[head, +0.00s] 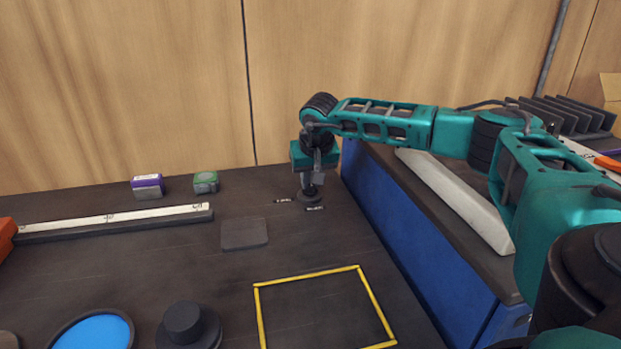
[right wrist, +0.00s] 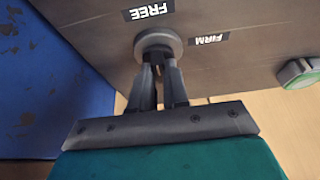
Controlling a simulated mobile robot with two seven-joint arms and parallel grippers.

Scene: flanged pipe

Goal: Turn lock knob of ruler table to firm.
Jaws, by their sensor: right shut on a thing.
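The lock knob (head: 309,197) is a dark round knob on the dark table top near the blue side wall. It shows as a grey disc in the right wrist view (right wrist: 158,40). My right gripper (head: 309,184) points down at it, with its fingers (right wrist: 158,66) closed on the knob's middle. A FREE label (right wrist: 148,10) lies on the knob's near side and a FIRM label (right wrist: 209,40) on its left side as seen from the head. I see no clear pointer mark on the knob, so its setting cannot be told. My left gripper is out of view.
A long ruler (head: 112,221) lies at left. Purple (head: 148,186) and green (head: 205,182) boxes stand by the back wall. A flat grey plate (head: 244,234), a yellow frame (head: 322,276), a black flanged piece (head: 186,324) and a blue disc (head: 95,333) lie nearer. The blue wall (head: 400,230) bounds the right.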

